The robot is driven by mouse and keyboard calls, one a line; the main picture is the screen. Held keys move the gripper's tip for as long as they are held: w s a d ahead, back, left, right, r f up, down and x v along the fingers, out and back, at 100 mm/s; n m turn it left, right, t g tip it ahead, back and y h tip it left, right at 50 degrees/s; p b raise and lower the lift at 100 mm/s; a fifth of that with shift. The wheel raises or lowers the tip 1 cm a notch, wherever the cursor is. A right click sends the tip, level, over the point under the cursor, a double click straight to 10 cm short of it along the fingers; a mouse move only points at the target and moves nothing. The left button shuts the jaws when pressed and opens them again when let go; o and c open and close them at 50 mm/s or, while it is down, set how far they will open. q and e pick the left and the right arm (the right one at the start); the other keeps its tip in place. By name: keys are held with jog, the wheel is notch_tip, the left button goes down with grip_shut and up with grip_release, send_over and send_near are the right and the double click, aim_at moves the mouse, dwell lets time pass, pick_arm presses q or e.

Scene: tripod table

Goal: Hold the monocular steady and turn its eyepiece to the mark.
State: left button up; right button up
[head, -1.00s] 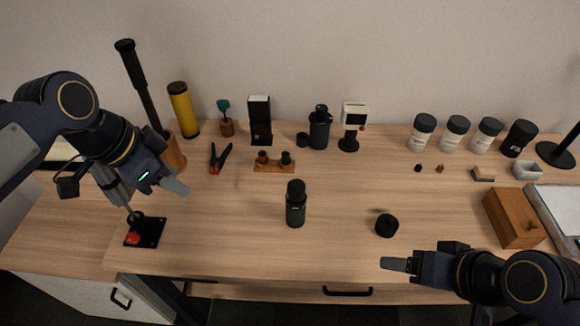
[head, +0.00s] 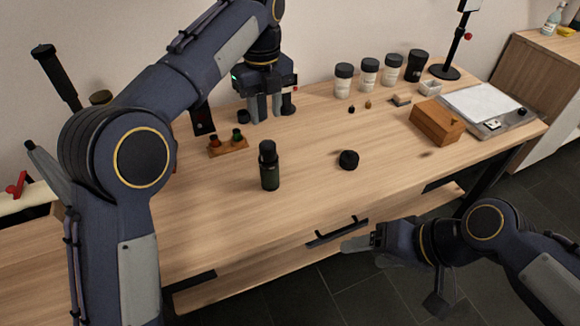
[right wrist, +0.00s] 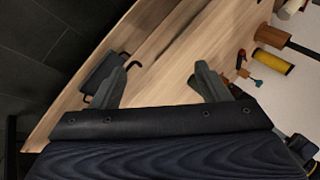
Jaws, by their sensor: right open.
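The monocular (head: 269,172), a dark green cylinder with a black upper part, stands upright at the table's middle in the head view. I cannot make out its mark. My left gripper (head: 265,110) hangs well behind it, near the back of the table. Its fingers point down and look apart; a dark object shows behind or between them. My right gripper (head: 360,242) is low, in front of the table's front edge, right of the monocular and apart from it. In the right wrist view its two fingers (right wrist: 160,85) are spread with nothing between them.
A black round cap (head: 348,159) lies right of the monocular. A small wooden rack (head: 228,146) stands behind left. Several jars (head: 369,75) and a wooden box (head: 437,122) are at the back right. A drawer handle (head: 337,232) juts from the front. My left arm covers the left side.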

aim_at(278, 175)
jog(key=w+a+m+g+y, duration=0.1)
jog(key=w+a+m+y, duration=0.7)
jog(key=w+a, duration=0.25)
jog(key=w+f+m+t, duration=0.2)
jog(key=w+f+m, duration=0.1)
jog(key=w+m, duration=0.1)
jog(key=w+f+m+t, duration=0.3)
jog(key=w+m, duration=0.2)
jog(key=w+f+m+t, duration=0.2)
jog(key=w+f+m, duration=0.1)
jog(key=w+m, duration=0.2)
jog(key=shift+a+f+t, duration=0.2)
jog(key=shift+f+t, duration=0.1)
jog(key=shift+f, duration=0.05)
jog(key=x, duration=0.7)
jog(key=shift+w+a+r, duration=0.1)
jog(key=shift+a, duration=0.15)
